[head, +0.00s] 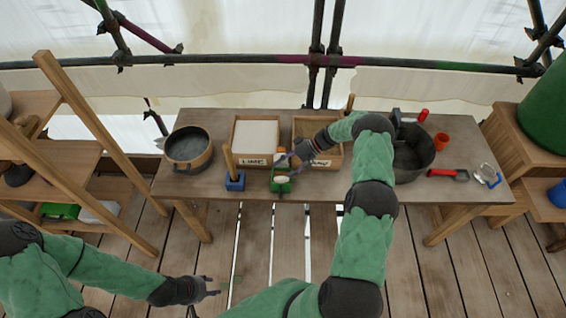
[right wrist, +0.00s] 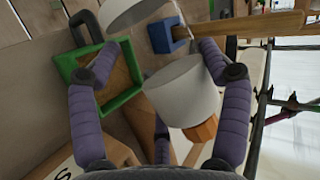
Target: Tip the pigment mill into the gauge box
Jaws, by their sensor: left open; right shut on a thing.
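The gauge box looks to be the green open-topped box (head: 281,187) at the table's front edge; its green rim and dark handle show in the right wrist view (right wrist: 62,72). My right gripper (head: 290,160) is behind and above it. It is shut on what looks like the pigment mill, a white cylinder (right wrist: 180,92) with a wooden block (right wrist: 203,130) at one end. The mill lies tilted between the fingers, beside the green box in the wrist view. A second white rounded piece (right wrist: 130,10) is cut off at the top there. My left gripper (head: 205,291) is open, empty and below the table.
A blue block with a wooden handle (head: 235,182) stands left of the green box. Behind are two labelled wooden boxes, one with white powder (head: 234,130), one with sand (head: 304,128). A pot (head: 188,148) stands left, a dark bucket (head: 414,155) and a red-handled tool (head: 443,172) right.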

